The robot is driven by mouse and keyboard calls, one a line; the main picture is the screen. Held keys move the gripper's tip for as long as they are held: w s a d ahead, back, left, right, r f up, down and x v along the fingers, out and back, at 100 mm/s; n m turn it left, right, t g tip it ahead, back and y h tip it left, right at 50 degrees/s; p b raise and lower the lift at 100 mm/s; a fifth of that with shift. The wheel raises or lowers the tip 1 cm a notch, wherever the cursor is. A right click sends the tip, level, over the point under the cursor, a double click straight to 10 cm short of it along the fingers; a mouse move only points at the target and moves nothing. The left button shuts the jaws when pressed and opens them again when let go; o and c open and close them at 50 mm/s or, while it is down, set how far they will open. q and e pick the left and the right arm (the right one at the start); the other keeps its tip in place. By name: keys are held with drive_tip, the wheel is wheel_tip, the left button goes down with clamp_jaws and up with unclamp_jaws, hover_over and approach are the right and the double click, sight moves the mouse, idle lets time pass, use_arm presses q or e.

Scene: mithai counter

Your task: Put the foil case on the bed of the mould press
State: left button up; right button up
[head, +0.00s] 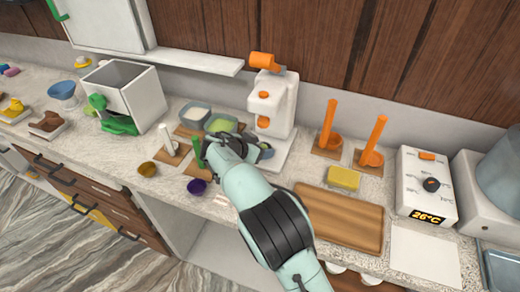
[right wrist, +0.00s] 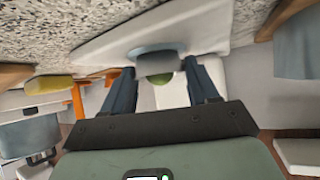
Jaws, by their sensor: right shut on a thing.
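The mould press (head: 270,108), white with orange handle parts, stands at the back of the counter. Its white bed (head: 281,152) is partly hidden by my right gripper (head: 235,148), which is low in front of it. In the right wrist view, my right gripper (right wrist: 160,82) is shut on a small grey thing, apparently the foil case (right wrist: 157,64). The case is over the white bed (right wrist: 205,35). I cannot tell whether it touches the bed. A green rounded thing (right wrist: 163,79) shows just behind the case. My left gripper is not in view.
Left of the press are bowls (head: 195,113), a green-handled tool (head: 198,152) and a purple cup (head: 197,187). Right of it are orange-handled tools (head: 328,125), a yellow block (head: 344,178), a wooden board (head: 345,222) and a box reading 26°C (head: 427,190).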

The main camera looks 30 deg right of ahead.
drive_tip(key=o, duration=0.7)
drive_tip(key=shift+s+a+f, duration=0.15)
drive_tip(key=shift+s+f, duration=0.05)
drive_tip(key=shift+f, duration=0.5)
drive_tip(key=o, duration=0.4)
drive_tip(key=shift+w+f, duration=0.1)
drive_tip(key=shift+w, duration=0.05)
drive_tip(key=shift+r+p, duration=0.3)
drive_tip(key=shift+p, duration=0.05)
drive_tip(key=shift+a+r+p, duration=0.25)
drive_tip(key=shift+r+p, duration=0.25)
drive_tip(key=shift+r, duration=0.2)
drive_tip(key=v, duration=1.1)
drive_tip(key=shift+d+r, duration=0.1)
drive_tip(key=shift+r, duration=0.2)
